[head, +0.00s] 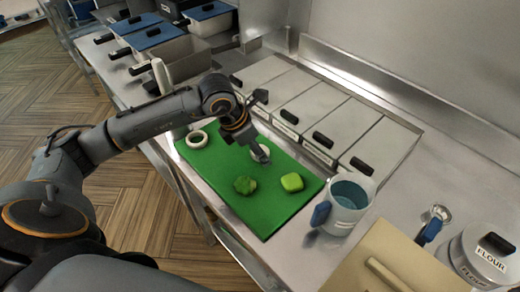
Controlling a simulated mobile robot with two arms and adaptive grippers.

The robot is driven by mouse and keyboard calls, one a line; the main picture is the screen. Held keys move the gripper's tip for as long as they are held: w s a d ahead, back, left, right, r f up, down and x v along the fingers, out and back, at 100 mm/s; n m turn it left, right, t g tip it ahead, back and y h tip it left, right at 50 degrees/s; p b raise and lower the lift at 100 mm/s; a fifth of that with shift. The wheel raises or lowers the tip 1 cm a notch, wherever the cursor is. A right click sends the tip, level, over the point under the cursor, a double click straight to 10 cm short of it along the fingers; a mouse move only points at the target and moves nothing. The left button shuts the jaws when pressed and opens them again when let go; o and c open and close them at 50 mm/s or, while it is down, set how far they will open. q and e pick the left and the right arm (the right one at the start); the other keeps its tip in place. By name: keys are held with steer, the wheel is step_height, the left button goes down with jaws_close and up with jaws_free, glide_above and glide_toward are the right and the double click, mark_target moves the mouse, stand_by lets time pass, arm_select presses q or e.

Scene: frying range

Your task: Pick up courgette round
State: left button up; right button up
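A green board (268,212) lies on the steel counter with several food pieces on it. A smooth light-green rounded piece (292,182) lies at its right; it may be the courgette round, but I cannot tell surely. A pale round piece (255,151) lies farther back, partly hidden by my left gripper (263,158). A darker green, rough-edged piece (245,185) lies nearer the front, and a white ring (196,139) lies at the left end. My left gripper points down at the pale piece, over or touching it. Its finger gap is too small to read. My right gripper is not in view.
Lidded steel containers (310,103) line the counter behind the board. A jug with blue contents (348,197) stands right of the board, near a tan board (385,255) and a flour tub (480,258). Blue-lidded pans (165,45) stand at the back left.

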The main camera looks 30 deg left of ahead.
arm_select(q)
steer(key=c, duration=1)
steer(key=shift+o, duration=0.2)
